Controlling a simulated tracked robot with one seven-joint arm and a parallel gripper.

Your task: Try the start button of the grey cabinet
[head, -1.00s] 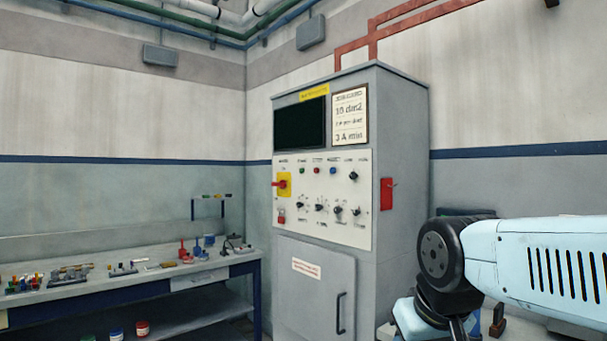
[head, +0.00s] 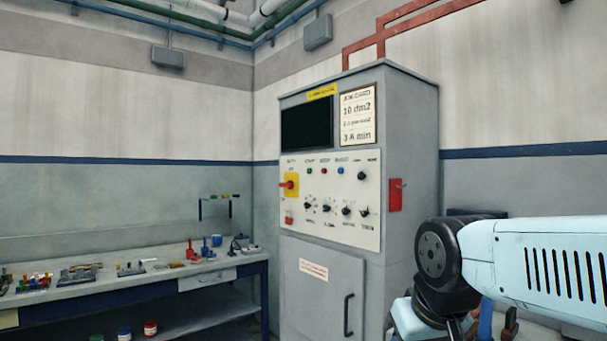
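The grey cabinet (head: 412,130) stands in the middle of the head view, upright, with a white control panel (head: 345,222) on its front. A small green button (head: 310,171) sits in the panel's top row under a label that seems to read START. A red button (head: 325,171) and a blue button (head: 340,170) are beside it. A red handle on a yellow plate (head: 292,185) is at the panel's left. The dark screen (head: 306,122) is unlit. My arm enters from the right, apart from the cabinet; my gripper is out of view.
A job card (head: 357,115) is fixed beside the screen. A red box (head: 396,195) sits on the cabinet's right side. A workbench (head: 110,288) with several small tools and parts stands at the left. The cabinet's lower door (head: 322,290) is closed.

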